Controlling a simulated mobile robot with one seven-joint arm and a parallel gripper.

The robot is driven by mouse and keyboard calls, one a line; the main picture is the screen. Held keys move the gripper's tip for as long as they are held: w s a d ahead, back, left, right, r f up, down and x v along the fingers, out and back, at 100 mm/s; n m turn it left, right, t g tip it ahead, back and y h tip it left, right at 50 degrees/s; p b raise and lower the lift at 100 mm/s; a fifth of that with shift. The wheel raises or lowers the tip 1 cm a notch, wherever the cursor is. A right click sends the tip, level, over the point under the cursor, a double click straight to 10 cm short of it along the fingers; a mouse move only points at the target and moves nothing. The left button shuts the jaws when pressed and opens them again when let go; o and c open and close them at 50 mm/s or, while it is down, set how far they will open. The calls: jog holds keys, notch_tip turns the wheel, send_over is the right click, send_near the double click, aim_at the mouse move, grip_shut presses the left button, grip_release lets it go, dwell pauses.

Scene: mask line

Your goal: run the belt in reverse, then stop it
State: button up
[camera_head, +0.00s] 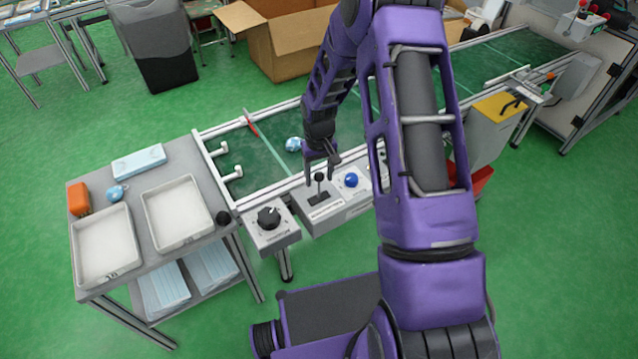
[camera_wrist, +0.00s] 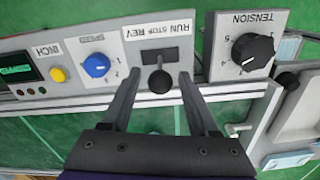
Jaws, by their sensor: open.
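The control panel (camera_head: 345,205) stands along the near side of the green conveyor belt (camera_head: 270,132). Its black-knobbed lever (camera_head: 319,180) rises from a dark slot; in the wrist view the lever (camera_wrist: 160,78) sits below the label reading RUN, STOP, REV (camera_wrist: 157,30). The lever looks near the middle of its slot. My gripper (camera_head: 321,168) is open over the lever. In the wrist view my gripper (camera_wrist: 160,82) has one finger on each side of the knob, with gaps visible.
A blue speed knob (camera_head: 351,180) and a yellow INCH button (camera_wrist: 58,75) sit beside the lever. The black tension dial (camera_head: 268,217) is on a separate box. A grey table (camera_head: 150,195) with trays stands at left. A cardboard box (camera_head: 285,45) stands behind the belt.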

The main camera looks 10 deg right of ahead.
aim_at(319, 187)
jog(key=shift+f, duration=1.45)
jog(key=shift+c, duration=0.2)
grip_shut()
